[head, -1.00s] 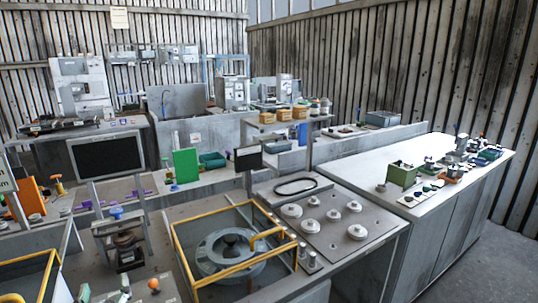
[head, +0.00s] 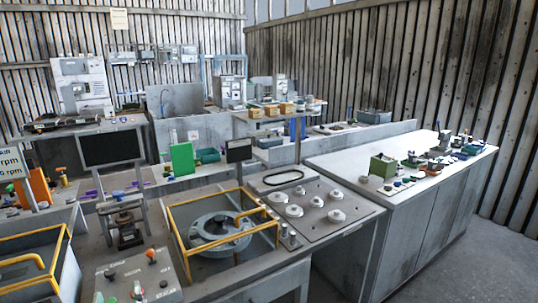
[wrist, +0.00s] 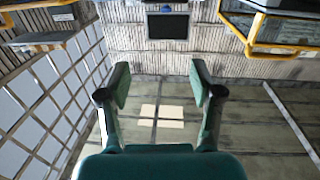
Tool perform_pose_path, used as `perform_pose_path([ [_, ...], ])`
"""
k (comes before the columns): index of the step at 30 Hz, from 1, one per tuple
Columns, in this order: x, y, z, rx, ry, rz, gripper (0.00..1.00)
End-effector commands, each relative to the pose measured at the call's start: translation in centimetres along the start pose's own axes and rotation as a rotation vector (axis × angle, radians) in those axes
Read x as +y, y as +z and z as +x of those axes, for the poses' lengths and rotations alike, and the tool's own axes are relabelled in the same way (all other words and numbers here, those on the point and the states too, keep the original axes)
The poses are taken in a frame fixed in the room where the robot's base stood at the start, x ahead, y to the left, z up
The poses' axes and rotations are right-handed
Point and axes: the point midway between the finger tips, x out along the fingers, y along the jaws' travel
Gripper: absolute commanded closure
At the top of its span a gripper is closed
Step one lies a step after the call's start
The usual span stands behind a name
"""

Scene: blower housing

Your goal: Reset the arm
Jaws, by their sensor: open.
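My gripper (wrist: 160,92) shows in the wrist view with its two green-padded fingers spread apart and nothing between them. Beyond it in that view are the ceiling, wall slats and a dark screen, seen at an odd angle. My arm does not show in the head view. The head view shows the workshop benches, with the blower housing (head: 216,228), a grey round part with a dark centre, inside a yellow-railed frame (head: 172,232).
A panel with several pale round knobs (head: 318,222) lies right of the frame. A long white-topped bench (head: 345,163) at the right holds small parts. A black monitor (head: 110,149) stands at the left. Grey floor (head: 450,262) is free at the lower right.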

Motion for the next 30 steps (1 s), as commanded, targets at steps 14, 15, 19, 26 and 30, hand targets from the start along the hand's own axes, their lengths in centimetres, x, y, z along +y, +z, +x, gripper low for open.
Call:
perform_pose_path([
  [14, 7.4, 8.7, -3.9, -0.049, 0.014, -0.044, 0.35],
  [15, 8.4, 9.9, -4.6, -0.057, 0.016, -0.049, 0.35],
  [19, 12.2, 13.9, -7.9, -0.084, 0.026, -0.064, 0.35],
  [26, 18.0, 19.4, -14.8, -0.125, 0.051, -0.073, 0.35],
  [30, 20.8, 21.9, -19.6, -0.15, 0.071, -0.07, 0.35],
])
